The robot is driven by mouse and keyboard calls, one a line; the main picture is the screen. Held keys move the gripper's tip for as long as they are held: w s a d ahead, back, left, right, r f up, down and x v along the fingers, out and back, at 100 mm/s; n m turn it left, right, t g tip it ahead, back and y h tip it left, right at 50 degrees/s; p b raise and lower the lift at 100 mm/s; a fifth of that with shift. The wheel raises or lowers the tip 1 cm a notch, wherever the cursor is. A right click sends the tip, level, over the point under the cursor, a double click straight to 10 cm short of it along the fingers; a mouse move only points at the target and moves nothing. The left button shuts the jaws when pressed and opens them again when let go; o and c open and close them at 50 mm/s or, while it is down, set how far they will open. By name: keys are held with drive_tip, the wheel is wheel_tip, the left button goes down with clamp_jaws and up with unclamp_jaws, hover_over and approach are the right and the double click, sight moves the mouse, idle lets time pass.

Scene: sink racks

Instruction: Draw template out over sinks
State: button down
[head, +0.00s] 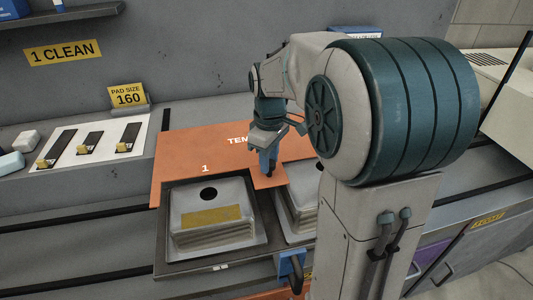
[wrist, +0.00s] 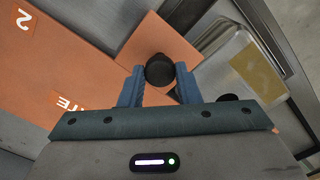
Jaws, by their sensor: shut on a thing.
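The template is a flat orange board marked "1" (head: 178,160), lying behind the sinks, with a tongue reaching forward between them. Its "2" end shows in the wrist view (wrist: 30,50). My gripper (head: 267,170) is shut on the template's black knob (wrist: 159,72), one blue finger on each side. A stack of grey sinks (head: 185,222) with a yellow label sits in front of the template at left. A second stack of sinks (head: 283,208) is partly hidden by my arm. The template's right part is also hidden in the head view.
A white mat (head: 75,157) with several black strips lies on the counter at left. A "PAD SIZE 160" sign (head: 128,95) stands behind it. A blue block (head: 291,265) with a dark handle is at the rack's front edge. A wall rises behind.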

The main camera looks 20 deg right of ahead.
drive_tip(key=shift+s, duration=0.15)
drive_tip(key=c, duration=1.4)
unclamp_jaws()
drive_tip(key=shift+c, duration=0.2)
drive_tip(key=o, duration=0.4)
drive_tip(key=shift+s, duration=0.2)
drive_tip(key=shift+w, duration=0.1)
drive_tip(key=shift+r, duration=0.25)
wheel_tip(320, 180, up, 13)
drive_tip(key=shift+r, duration=0.2)
drive_tip(key=shift+f, duration=0.1)
